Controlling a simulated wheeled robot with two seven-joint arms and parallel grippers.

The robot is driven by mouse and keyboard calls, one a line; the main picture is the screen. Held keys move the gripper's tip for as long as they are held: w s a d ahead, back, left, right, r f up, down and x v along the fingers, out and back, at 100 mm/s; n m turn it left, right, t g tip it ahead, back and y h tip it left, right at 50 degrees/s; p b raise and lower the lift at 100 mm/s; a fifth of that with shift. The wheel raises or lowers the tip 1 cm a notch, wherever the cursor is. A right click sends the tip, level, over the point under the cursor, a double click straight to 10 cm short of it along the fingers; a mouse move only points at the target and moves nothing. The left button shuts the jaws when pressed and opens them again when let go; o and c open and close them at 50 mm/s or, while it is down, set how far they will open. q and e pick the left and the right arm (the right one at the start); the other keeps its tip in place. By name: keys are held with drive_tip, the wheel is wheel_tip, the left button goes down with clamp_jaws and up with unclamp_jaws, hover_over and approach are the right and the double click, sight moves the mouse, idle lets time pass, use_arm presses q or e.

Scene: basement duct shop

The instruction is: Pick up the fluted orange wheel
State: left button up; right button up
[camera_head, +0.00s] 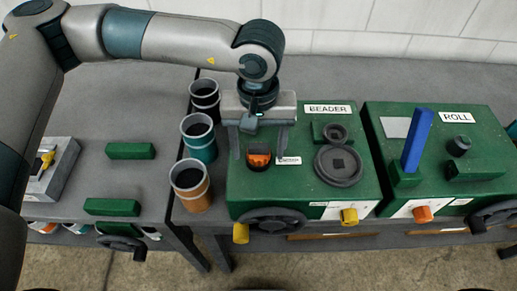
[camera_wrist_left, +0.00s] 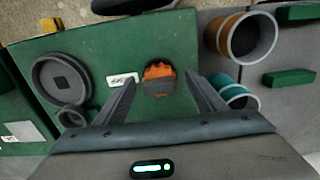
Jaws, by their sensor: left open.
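The fluted orange wheel (camera_head: 260,160) sits on the green top of the machine labelled BEADER, near its left side, with a dark grey part against it. It also shows in the left wrist view (camera_wrist_left: 158,72), between the fingers and beyond their tips. My left gripper (camera_head: 259,153) points down over it, open and empty, with one finger on each side. I cannot tell how far the tips are above the top. My right gripper is not in view.
Three cups stand left of the BEADER machine (camera_head: 300,190): orange (camera_head: 194,200), teal (camera_head: 203,148) and dark (camera_head: 205,108). A grey disc (camera_head: 338,165) lies right of the wheel. The ROLL machine (camera_head: 445,135) carries an upright blue bar (camera_head: 417,140).

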sight(259, 145)
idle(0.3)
use_arm(q)
drive_tip(key=c, duration=1.2)
drive_tip(key=shift+r, duration=0.1)
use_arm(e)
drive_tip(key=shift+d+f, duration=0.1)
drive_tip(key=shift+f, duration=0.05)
